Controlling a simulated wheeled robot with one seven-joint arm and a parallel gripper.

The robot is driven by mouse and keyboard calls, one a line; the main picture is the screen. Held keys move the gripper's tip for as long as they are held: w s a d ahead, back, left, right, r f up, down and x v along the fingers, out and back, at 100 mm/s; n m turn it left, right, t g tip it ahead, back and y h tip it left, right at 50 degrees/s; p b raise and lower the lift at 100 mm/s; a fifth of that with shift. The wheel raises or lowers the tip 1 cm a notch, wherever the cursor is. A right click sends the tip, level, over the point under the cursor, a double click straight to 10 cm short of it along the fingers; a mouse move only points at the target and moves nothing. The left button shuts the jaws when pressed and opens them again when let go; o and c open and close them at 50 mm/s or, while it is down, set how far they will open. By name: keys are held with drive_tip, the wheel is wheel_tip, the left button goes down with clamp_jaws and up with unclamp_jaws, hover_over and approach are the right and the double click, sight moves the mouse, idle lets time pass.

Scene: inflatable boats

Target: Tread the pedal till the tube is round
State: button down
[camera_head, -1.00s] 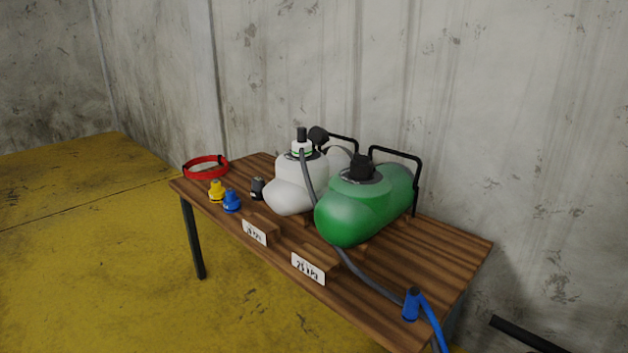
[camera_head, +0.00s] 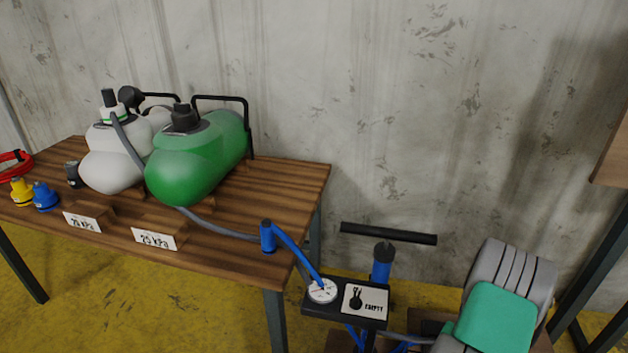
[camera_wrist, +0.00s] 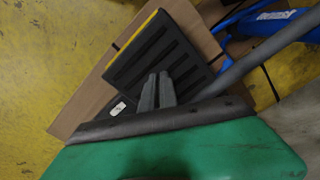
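The white tube (camera_head: 112,158) lies on the wooden table with a lumpy, drooping front end. In the wrist view the black ribbed pedal (camera_wrist: 150,50) with a yellow edge sits on a wooden board. My gripper (camera_wrist: 157,75) shows over the pedal, its two grey fingers together and nothing between them. I cannot tell whether they touch it. The head view hides the pedal.
Labels (camera_head: 155,240) stand before the tubes. Yellow and blue caps (camera_head: 45,196) and a red ring (camera_head: 14,163) lie at the table's left. A black T-handle (camera_head: 388,234) on a blue cylinder (camera_head: 381,265) stands right of the table. A blue hose runs near the pedal board.

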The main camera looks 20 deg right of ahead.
wheel_tip(320, 180, up, 8)
drive_tip(key=p, duration=0.6)
drive_tip(key=shift+p, duration=0.35)
drive_tip(key=shift+d, duration=0.1)
drive_tip(key=shift+f, duration=0.15)
wheel_tip(320, 180, down, 8)
drive_tip(key=b, duration=0.6)
drive_tip(key=shift+w+f, duration=0.1)
wheel_tip(320, 180, up, 8)
drive_tip(key=p, duration=0.6)
drive_tip(key=shift+r+p, duration=0.25)
drive_tip(key=shift+p, duration=0.05)
idle(0.4)
idle(1.4)
